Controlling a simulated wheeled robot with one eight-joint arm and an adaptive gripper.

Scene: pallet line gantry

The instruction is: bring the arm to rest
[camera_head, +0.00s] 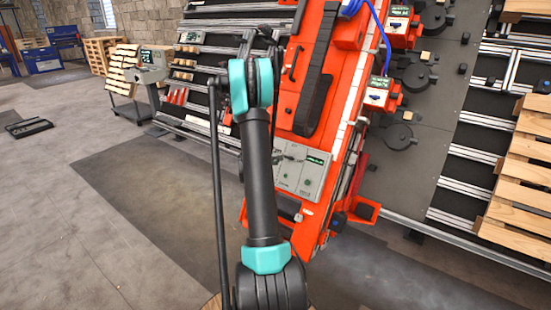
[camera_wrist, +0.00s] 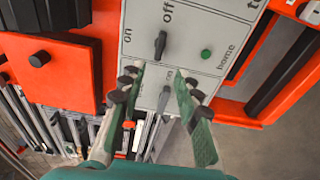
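My gripper (camera_wrist: 160,75) shows in the wrist view with its two green-padded fingers apart and nothing held between them. Its fingertips point at a grey control panel (camera_wrist: 215,38). The panel bears a black switch (camera_wrist: 160,45) marked on and off, a green button (camera_wrist: 206,54) marked home, and a second dark switch (camera_wrist: 164,98) seen between the fingers. I cannot tell whether the fingers touch the panel. In the head view my arm rises through the middle, and the grey panel (camera_head: 313,174) is just right of it. My gripper is mostly hidden behind the arm there.
The panel sits on an orange machine frame (camera_head: 309,101). Blue cables (camera_head: 384,42) hang above it. A wooden pallet (camera_head: 520,185) stands at the right. A cart (camera_head: 135,100) and stacked wood stand at the back left. The floor (camera_head: 60,200) at left is mostly clear.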

